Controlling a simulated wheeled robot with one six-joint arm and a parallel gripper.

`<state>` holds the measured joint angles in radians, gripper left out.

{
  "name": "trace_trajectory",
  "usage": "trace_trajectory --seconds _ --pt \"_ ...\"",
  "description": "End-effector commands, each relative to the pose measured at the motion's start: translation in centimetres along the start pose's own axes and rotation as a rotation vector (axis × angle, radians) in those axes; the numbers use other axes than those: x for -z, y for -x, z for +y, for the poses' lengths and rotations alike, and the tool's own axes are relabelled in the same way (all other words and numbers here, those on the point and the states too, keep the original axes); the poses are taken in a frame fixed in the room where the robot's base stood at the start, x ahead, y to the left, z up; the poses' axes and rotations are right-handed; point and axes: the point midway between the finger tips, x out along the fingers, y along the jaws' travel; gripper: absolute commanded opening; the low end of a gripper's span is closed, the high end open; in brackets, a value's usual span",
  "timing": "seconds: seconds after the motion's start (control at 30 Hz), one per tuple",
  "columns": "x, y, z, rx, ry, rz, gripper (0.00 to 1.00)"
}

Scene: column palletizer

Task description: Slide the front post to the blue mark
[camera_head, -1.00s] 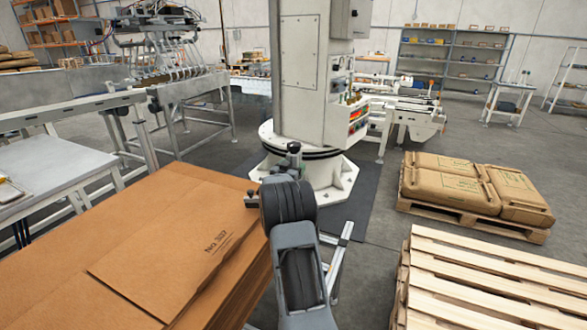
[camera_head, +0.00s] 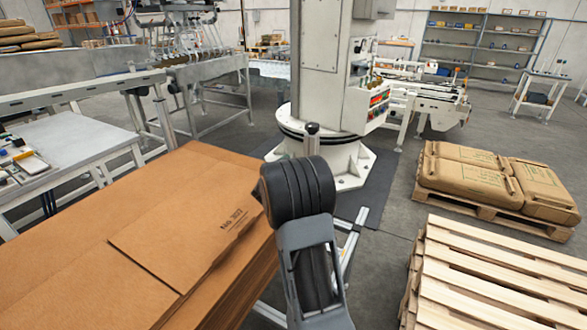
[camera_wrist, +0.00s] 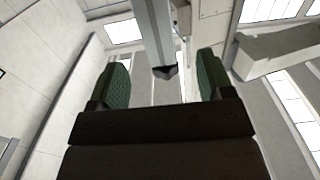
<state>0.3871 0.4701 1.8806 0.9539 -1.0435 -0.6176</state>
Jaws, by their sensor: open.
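In the wrist view my gripper (camera_wrist: 163,65) is open. Its two green-padded fingers stand apart with nothing clamped between them, and ceiling panels show beyond. In the head view the gripper is hidden behind my dark arm. A short upright piece with a black top (camera_head: 312,138) shows just above my arm; I cannot tell whether it is the front post or part of my arm. A pale metal rail (camera_head: 354,238) runs on the floor side just right of my arm, partly hidden by it. I cannot make out a blue mark.
Stacked brown cardboard sheets (camera_head: 150,225) lie close on the left. An empty wooden pallet (camera_head: 480,275) is at right, with a pallet of brown sacks (camera_head: 480,180) behind. The white palletizer column (camera_head: 325,70) stands ahead. Grey floor is free between column and pallets.

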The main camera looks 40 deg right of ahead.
Motion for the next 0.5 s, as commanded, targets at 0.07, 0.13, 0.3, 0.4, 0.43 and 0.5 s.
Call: trace_trajectory --seconds 0.07,0.13,0.3,0.4,0.43,0.5 --pt "0.0 0.9 -0.1 0.002 -0.001 0.0 0.73" --pt "0.0 1.4 -0.1 0.002 0.0 0.0 0.73" --pt "0.0 2.0 0.0 0.0 0.0 0.0 0.73" --pt "0.0 2.0 0.0 0.0 0.0 0.0 0.73" --pt "0.0 2.0 0.0 0.0 0.0 0.0 0.73" --pt "0.0 2.0 0.0 0.0 0.0 0.0 0.73"
